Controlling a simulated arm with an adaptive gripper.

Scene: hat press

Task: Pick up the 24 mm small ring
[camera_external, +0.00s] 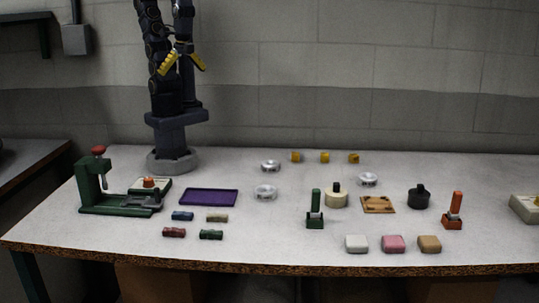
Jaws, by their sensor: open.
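My gripper (182,71) is at the upper left, high above the bench near my arm's base. Its yellow fingers are spread wide, with nothing visible between them. I cannot tell which one has the 24 mm ring. My gripper is well apart from all of them.
A green press (90,185) with a red knob stands at the left, beside a purple tray (209,197). Several coloured rolls lie in front. Green (315,215) and orange (453,212) upright tools and several soft blocks (393,243) are at the right.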

